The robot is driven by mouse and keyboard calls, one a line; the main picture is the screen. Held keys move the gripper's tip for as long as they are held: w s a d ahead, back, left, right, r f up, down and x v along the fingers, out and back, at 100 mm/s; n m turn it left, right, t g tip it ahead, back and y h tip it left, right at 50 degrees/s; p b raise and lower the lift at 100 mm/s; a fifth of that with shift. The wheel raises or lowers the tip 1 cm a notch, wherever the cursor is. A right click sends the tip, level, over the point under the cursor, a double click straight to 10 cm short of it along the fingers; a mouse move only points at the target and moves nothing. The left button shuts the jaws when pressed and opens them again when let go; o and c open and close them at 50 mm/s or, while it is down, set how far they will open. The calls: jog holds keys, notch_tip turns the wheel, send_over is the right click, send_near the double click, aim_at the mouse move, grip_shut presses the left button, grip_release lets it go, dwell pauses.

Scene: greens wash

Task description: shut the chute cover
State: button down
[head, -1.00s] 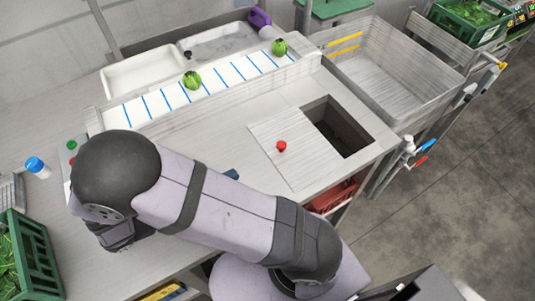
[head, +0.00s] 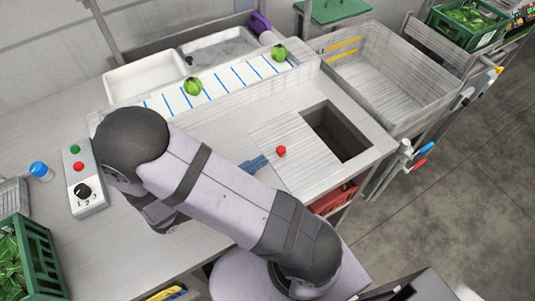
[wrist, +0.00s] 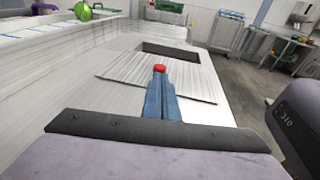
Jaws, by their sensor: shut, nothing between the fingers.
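The chute cover (head: 300,166) is a pale, streaked flat plate with a red knob (head: 281,151) on it. It lies on the counter to the left of the dark square chute opening (head: 340,131), which is largely uncovered. The cover also shows in the wrist view (wrist: 125,70), with the opening (wrist: 170,50) beyond it. My gripper (head: 263,160) has blue fingers, shut and empty, just left of the red knob. In the wrist view the fingertips (wrist: 160,76) are right in front of the knob (wrist: 159,68); I cannot tell whether they touch it.
A white belt (head: 225,80) with blue lines carries two green heads (head: 193,86) (head: 279,53) behind the cover. A control box (head: 85,182) with buttons and a dial stands at the left. A large grey basin (head: 390,75) is at the right.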

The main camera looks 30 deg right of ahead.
aim_at(307, 145)
jog(key=shift+p+x, duration=0.4)
jog(key=shift+x, duration=1.6)
jog(key=x, duration=0.4)
jog(key=s+r+x, duration=0.1)
jog(key=x, duration=0.4)
jog(key=s+r+x, duration=0.1)
jog(key=x, duration=0.4)
jog(key=shift+s+d+r, duration=0.15)
jog(key=shift+d+r, duration=0.05)
jog(key=shift+d, duration=0.2)
jog(key=shift+r, duration=0.2)
jog(key=shift+a, duration=0.1)
jog(key=shift+s+a, duration=0.1)
jog(key=shift+a, duration=0.45)
jog(key=b+v, duration=0.1)
jog(key=v, duration=1.2)
